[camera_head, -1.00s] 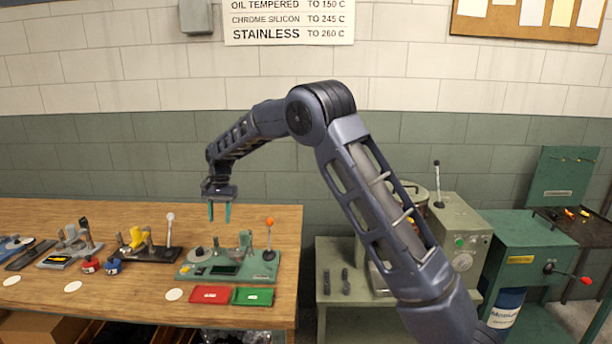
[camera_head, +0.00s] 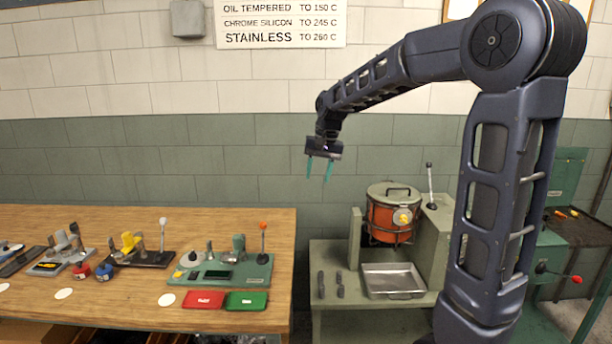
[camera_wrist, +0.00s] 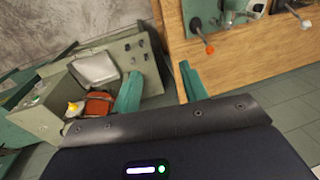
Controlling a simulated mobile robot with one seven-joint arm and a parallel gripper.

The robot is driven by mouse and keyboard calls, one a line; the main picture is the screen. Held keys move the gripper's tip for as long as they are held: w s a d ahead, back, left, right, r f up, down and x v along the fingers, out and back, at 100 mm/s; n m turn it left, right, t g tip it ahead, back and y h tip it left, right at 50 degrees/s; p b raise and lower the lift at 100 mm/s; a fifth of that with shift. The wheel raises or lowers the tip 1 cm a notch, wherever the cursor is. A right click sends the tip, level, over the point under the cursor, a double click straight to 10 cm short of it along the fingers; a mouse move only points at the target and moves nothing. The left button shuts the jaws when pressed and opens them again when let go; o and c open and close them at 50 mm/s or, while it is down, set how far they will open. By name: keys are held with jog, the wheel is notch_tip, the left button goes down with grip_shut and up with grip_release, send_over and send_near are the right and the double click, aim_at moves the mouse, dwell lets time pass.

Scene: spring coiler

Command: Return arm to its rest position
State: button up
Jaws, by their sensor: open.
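My gripper (camera_head: 320,170) hangs in the air with its teal fingers pointing down, in front of the green wall and above the gap between the wooden bench and the green-grey stand. It is open, and nothing shows between the fingers. In the wrist view my gripper (camera_wrist: 157,88) shows its two teal fingers spread apart, with the bench edge and floor beyond them. My arm rises at the right of the head view, bends at a high elbow and reaches left.
The wooden bench (camera_head: 130,222) carries a green coiler (camera_head: 222,272), a red tray (camera_head: 203,299) and a green tray (camera_head: 246,301). The stand at right holds an orange pot (camera_head: 388,222) and a metal pan (camera_head: 393,280). The air around my gripper is clear.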

jog(key=s+d+r+t, duration=0.2)
jog(key=s+d, duration=0.8)
jog(key=d, duration=0.4)
jog(key=s+d+f+t+h, duration=0.1)
jog(key=s+d+f, duration=0.1)
jog(key=s+d, duration=0.3)
jog(key=s+d+f+t+h, duration=0.1)
jog(key=s+d+f, duration=0.2)
jog(key=s, duration=0.6)
jog(key=shift+d+f, duration=0.15)
jog(key=shift+d, duration=0.9)
jog(key=shift+s, duration=0.1)
jog(key=shift+c, duration=0.4)
